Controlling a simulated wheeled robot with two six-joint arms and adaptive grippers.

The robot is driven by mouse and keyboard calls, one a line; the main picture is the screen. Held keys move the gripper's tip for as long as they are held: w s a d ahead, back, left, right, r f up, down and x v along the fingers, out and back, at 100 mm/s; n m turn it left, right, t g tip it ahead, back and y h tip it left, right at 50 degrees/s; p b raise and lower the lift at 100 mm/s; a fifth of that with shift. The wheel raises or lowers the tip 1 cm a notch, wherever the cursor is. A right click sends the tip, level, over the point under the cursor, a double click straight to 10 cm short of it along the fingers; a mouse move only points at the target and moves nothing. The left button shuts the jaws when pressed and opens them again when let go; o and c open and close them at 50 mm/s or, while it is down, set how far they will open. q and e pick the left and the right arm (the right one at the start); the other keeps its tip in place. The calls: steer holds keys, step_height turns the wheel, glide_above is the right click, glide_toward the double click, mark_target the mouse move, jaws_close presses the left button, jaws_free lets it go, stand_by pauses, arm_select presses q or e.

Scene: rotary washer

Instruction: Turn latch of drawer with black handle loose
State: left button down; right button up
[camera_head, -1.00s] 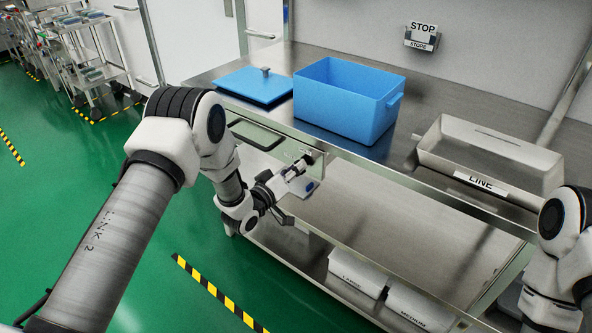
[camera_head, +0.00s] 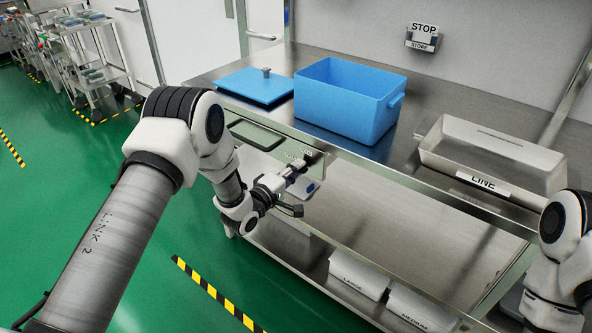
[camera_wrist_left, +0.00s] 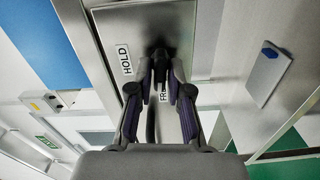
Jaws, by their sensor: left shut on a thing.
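The steel drawer front (camera_head: 295,151) sits under the table top, with a black-rimmed handle (camera_head: 256,134) at its left part. My left gripper (camera_head: 303,170) is at the right part of this front. In the left wrist view, its fingers (camera_wrist_left: 160,82) are closed around the dark latch (camera_wrist_left: 160,55). The latch stands out from the steel plate between a "HOLD" label (camera_wrist_left: 124,60) and a second label (camera_wrist_left: 164,92), partly hidden, reading "FR". The fingers hide part of the latch, so its exact angle is hard to tell. My right gripper is out of view.
A blue bin (camera_head: 345,105) and a blue lid (camera_head: 254,86) stand on the table above. A steel tray (camera_head: 490,160) marked "LINE" is at the right. White boxes (camera_head: 357,275) stand on the lower shelf. A plate with a blue mark (camera_wrist_left: 268,70) hangs beside the latch.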

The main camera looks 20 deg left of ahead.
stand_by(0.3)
arm_select(q)
steer(key=c, duration=1.2)
jaws_free()
steer(key=v, duration=1.2)
